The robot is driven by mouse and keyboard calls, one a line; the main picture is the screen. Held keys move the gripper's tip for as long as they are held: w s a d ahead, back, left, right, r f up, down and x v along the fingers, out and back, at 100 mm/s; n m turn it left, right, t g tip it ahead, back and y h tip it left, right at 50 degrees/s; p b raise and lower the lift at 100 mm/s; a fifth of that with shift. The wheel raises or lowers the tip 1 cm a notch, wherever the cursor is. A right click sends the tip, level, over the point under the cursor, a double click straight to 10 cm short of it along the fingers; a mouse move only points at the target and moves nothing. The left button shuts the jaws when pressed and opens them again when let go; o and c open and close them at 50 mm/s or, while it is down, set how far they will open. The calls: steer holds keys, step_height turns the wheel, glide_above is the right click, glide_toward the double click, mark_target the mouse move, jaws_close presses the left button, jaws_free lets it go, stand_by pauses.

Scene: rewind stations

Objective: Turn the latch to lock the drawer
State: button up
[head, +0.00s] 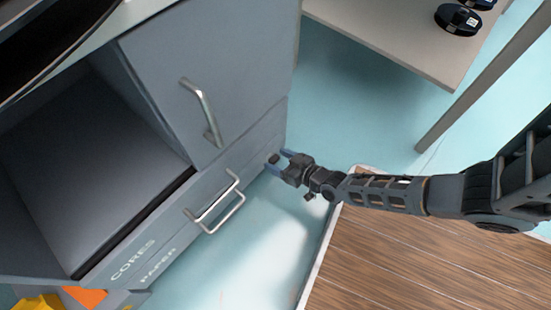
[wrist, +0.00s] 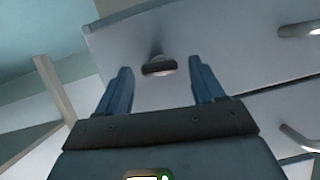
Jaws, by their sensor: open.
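The latch (wrist: 159,66) is a small dark and metallic knob, elongated and lying nearly level across the wrist picture. It sits on the grey front of the drawer (wrist: 220,50), which looks shut. In the head view the drawer front has a bar handle (head: 216,205), and the latch (head: 273,158) is a small dark spot near its far right end. My gripper (head: 278,161) is open at that end. In the wrist view its blue fingers (wrist: 158,82) stand either side of the latch, with clear gaps. I cannot tell how far the fingertips are from the panel.
A grey door with a handle (head: 203,112) is above the drawer. An open compartment (head: 95,170) is to the left. A pale table (head: 400,35) bearing dark round objects stands at the upper right. A wooden platform (head: 430,260) lies below my arm. Teal floor is clear between.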

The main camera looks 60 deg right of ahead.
steer(key=c, duration=1)
steer(key=shift+c, duration=0.3)
steer(key=shift+a+r+h+p, duration=0.1)
steer(key=shift+h+p, duration=0.2)
steer(key=shift+p, duration=0.05)
steer(key=shift+n, duration=0.5)
